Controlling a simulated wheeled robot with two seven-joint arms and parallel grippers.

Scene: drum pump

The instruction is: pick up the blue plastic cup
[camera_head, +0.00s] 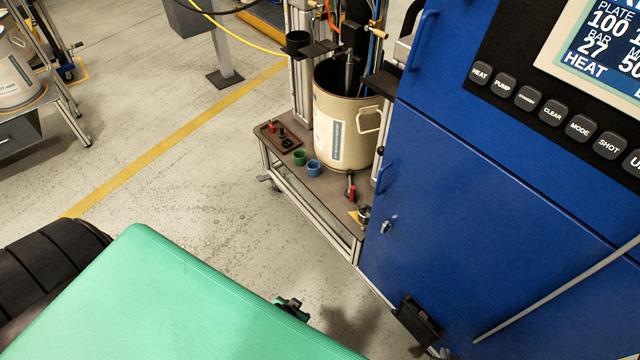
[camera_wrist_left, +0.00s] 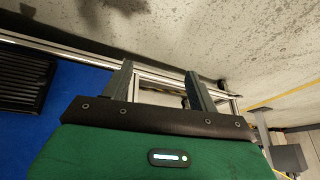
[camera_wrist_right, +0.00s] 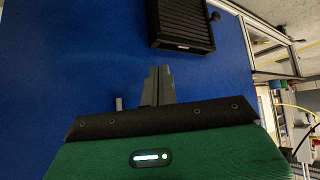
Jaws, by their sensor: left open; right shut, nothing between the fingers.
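The blue plastic cup (camera_head: 313,168) stands upright on the low cart (camera_head: 325,196), beside a green cup (camera_head: 300,157) and in front of the beige drum.
The beige drum (camera_head: 345,125) stands on the cart, with a dark tray (camera_head: 280,138) and a red-handled clamp (camera_head: 350,187) near it. The blue cabinet (camera_head: 465,215) rises close on the right, with a black box (camera_head: 418,320) low on its front. The floor left of the cart is clear.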

